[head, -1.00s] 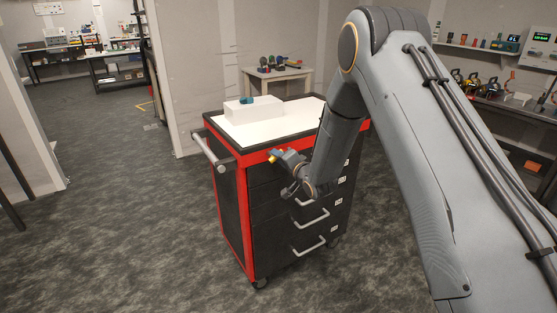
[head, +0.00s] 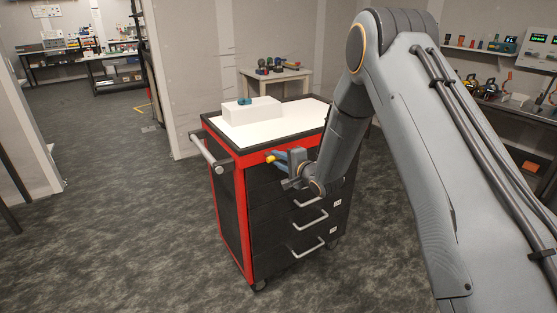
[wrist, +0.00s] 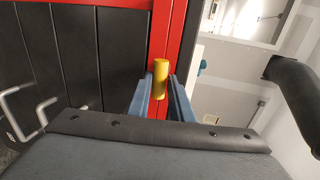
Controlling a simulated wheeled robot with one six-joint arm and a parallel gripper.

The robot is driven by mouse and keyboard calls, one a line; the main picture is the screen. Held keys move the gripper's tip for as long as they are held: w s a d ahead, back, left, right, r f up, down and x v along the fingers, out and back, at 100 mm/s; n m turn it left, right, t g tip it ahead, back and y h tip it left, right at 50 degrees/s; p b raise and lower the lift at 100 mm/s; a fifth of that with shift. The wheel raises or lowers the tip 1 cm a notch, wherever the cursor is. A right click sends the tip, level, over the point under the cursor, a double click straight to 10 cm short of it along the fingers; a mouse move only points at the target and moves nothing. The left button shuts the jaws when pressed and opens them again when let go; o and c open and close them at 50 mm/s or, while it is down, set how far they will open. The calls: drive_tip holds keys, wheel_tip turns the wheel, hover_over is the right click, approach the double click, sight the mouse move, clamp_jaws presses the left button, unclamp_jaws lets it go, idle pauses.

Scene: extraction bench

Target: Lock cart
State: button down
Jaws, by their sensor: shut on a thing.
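The cart has a red frame (head: 240,221), black drawers (head: 276,239) and a white top. A small yellow lock handle (head: 270,159) sits on the red frame at the top of its front, near the left corner. It also shows in the wrist view (wrist: 160,75) against the red frame. My gripper (head: 281,159) is at the cart's front, with its blue-grey fingers closed around the yellow handle. In the wrist view, the fingers (wrist: 161,97) lie on either side of the handle's near end. The inner contact faces are hidden.
A white box (head: 252,112) with a teal item on it stands on the cart top. A grey push bar (head: 208,153) sticks out at the cart's left side. A small table (head: 276,82) stands behind, a shelf with tools at the right. Floor in front is clear.

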drive_tip(key=shift+d, duration=0.1)
drive_tip(key=c, duration=1.6)
unclamp_jaws()
drive_tip(key=b+v, duration=0.1)
drive_tip(key=v, duration=0.6)
drive_tip(key=shift+s+d, duration=0.2)
drive_tip(key=shift+s, duration=0.05)
